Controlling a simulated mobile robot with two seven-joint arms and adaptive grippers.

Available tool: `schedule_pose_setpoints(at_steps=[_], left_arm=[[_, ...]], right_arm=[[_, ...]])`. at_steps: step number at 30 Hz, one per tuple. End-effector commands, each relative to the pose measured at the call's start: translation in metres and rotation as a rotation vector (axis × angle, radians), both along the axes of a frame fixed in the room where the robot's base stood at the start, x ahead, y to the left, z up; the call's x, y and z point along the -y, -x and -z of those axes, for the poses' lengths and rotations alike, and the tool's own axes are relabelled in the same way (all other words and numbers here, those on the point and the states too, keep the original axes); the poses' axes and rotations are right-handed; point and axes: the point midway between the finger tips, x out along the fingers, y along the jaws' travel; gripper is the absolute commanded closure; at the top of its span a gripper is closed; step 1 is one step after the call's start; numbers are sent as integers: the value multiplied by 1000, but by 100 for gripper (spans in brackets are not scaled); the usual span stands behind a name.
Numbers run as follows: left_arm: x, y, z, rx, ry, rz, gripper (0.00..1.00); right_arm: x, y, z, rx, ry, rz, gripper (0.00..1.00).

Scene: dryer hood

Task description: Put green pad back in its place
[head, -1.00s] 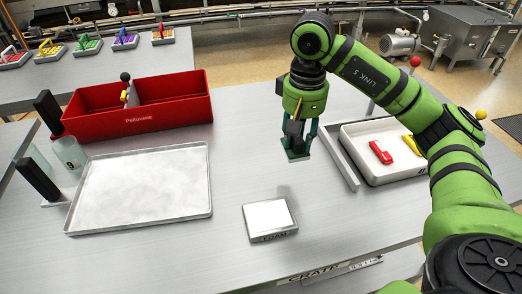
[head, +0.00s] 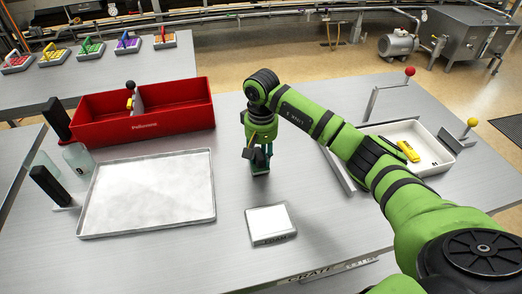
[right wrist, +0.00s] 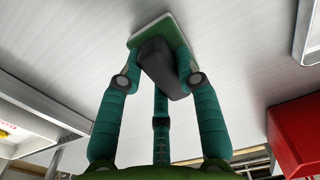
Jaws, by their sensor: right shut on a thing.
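The green pad (right wrist: 167,28) shows in the right wrist view as a flat green piece with a pale edge and a dark grip on its back. My right gripper (right wrist: 163,68) is shut on this dark grip, with its teal fingers around it. In the head view the right gripper (head: 259,165) is over the middle of the grey table, behind the white foam block; the pad is mostly hidden there by the fingers. I cannot tell whether the pad touches the table. My left gripper is not in view.
A metal tray (head: 85,225) and red Pellorame bin (head: 150,137) are to the left, with dark uprights beside them. The foam block (head: 270,224) lies in front. Bare table surrounds the gripper.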

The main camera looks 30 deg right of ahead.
Motion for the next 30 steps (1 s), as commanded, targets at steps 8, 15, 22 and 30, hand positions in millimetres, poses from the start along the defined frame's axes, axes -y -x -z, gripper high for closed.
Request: schedule_pose_setpoints(at_steps=[8, 15, 22, 30], left_arm=[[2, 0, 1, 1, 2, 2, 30], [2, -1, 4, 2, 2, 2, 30], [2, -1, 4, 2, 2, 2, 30], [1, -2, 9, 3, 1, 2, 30]], right_arm=[[0, 0, 2, 2, 0, 0, 97], [0, 0, 4, 1, -1, 0, 42], [0, 0, 4, 1, -1, 0, 42], [1, -2, -15, 8, 0, 1, 42]])
